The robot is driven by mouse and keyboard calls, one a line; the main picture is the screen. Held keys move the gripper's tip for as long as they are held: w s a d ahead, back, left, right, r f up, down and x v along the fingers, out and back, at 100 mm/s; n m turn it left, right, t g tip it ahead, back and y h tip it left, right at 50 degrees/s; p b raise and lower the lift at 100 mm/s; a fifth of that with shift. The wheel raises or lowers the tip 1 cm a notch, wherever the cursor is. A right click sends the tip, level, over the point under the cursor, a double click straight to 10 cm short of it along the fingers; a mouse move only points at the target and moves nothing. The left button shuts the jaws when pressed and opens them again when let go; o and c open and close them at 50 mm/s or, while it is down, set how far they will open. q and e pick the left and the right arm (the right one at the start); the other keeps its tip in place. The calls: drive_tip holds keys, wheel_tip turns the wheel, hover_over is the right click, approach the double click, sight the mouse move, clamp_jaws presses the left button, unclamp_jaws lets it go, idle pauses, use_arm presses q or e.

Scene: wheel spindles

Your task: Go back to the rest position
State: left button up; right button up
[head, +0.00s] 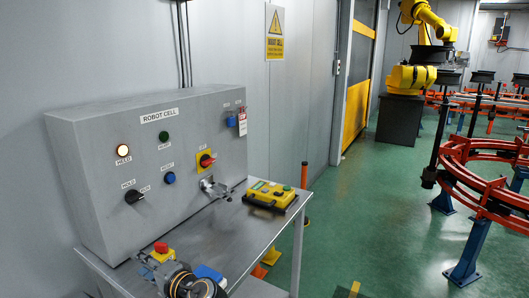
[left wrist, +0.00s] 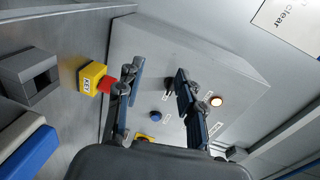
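My left gripper (head: 178,280) is at the bottom edge of the head view, over the near end of the metal table (head: 240,240). In the left wrist view its two fingers (left wrist: 158,78) are spread apart with nothing between them. They point toward the grey control box (head: 150,160), which also shows ahead of them in the left wrist view (left wrist: 225,70). A yellow box with a red button (head: 161,251) stands just beside the gripper; it also shows in the left wrist view (left wrist: 92,78), left of the fingers.
A yellow pendant (head: 270,195) lies on the table's right part. A blue object (head: 209,273) is close to the gripper. A grey open holder (left wrist: 30,75) shows in the left wrist view. Green floor (head: 345,215) is free to the right, before red curved rails (head: 480,185).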

use_arm(q)
drive_tip(key=s+d+f+n+g+h, duration=0.25)
drive_tip(key=s+f+h, duration=0.55)
drive_tip(key=s+f, duration=1)
drive_tip(key=s+d+n+g+h, duration=0.1)
drive_tip(key=s+d+h, duration=0.2)
drive_tip(key=s, duration=0.6)
drive_tip(key=s+d+g+h, duration=0.1)
drive_tip(key=s+d+h, duration=0.25)
drive_tip(key=s, duration=0.45)
wheel_tip(320, 180, down, 28)
drive_tip(key=s+g, duration=0.1)
drive_tip(key=g, duration=0.1)
drive_tip(key=s+a+f+b, duration=0.1)
drive_tip(key=s+a+f, duration=0.2)
drive_tip(key=s+f, duration=1.3)
drive_tip(key=shift+s+f+g+y, duration=0.25)
drive_tip(key=shift+s+g+y, duration=0.1)
drive_tip(key=shift+s+g, duration=0.15)
